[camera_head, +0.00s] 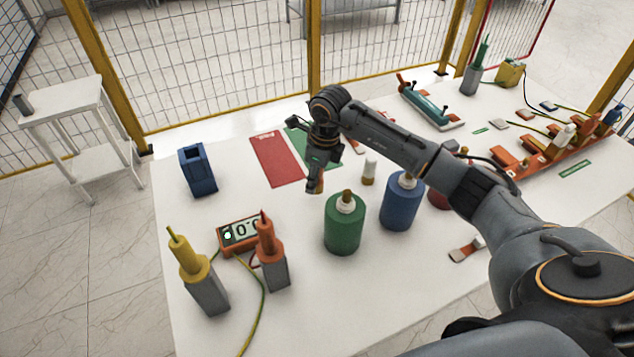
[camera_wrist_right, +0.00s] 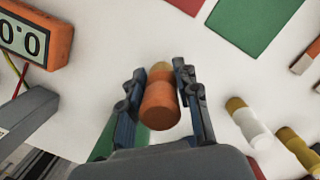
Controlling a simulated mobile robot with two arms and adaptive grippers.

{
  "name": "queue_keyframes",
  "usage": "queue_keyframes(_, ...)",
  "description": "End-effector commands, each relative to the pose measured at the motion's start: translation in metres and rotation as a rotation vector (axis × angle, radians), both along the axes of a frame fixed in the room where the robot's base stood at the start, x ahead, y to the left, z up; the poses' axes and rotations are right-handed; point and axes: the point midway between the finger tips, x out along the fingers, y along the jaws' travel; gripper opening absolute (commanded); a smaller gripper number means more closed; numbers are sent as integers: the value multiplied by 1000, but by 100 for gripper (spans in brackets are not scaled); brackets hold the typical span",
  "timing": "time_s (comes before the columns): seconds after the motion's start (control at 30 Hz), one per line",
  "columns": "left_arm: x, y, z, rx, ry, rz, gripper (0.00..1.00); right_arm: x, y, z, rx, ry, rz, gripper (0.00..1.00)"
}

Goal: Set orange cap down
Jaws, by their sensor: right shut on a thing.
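My right gripper (camera_head: 315,184) points down over the white table, left of the green bottle (camera_head: 344,226). In the right wrist view its fingers (camera_wrist_right: 160,90) are shut on the sides of the orange cap (camera_wrist_right: 160,104), a rounded orange piece with a tan end. In the head view only a small brownish-orange part of the cap (camera_head: 319,187) shows beside the fingers. I cannot tell whether the cap touches the table. My left gripper is not in view.
A red mat (camera_head: 276,160) and a green mat (camera_head: 298,137) lie behind. A small white bottle (camera_head: 369,172) and a blue bottle (camera_head: 402,204) stand right. A meter (camera_head: 240,234) and an orange probe (camera_head: 270,250) are front left.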

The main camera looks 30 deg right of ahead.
Motion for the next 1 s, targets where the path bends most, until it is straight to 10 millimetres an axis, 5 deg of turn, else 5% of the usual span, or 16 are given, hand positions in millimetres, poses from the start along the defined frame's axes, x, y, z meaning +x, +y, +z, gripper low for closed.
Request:
queue_keyframes(0.23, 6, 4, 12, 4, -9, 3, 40, -1, 0, -31, 1, 2, -1, 0)
queue_keyframes(0.6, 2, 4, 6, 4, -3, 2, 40, 0, 0, -39, -1, -1, 0, 0)
queue_keyframes(0.63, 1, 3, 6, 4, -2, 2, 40, 0, 0, -39, -1, 0, 0, 34)
queue_keyframes(0.73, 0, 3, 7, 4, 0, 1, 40, 0, 0, -38, -1, 1, 0, 54)
queue_keyframes(1.0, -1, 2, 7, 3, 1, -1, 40, 0, 0, -37, -1, 1, 0, 54)
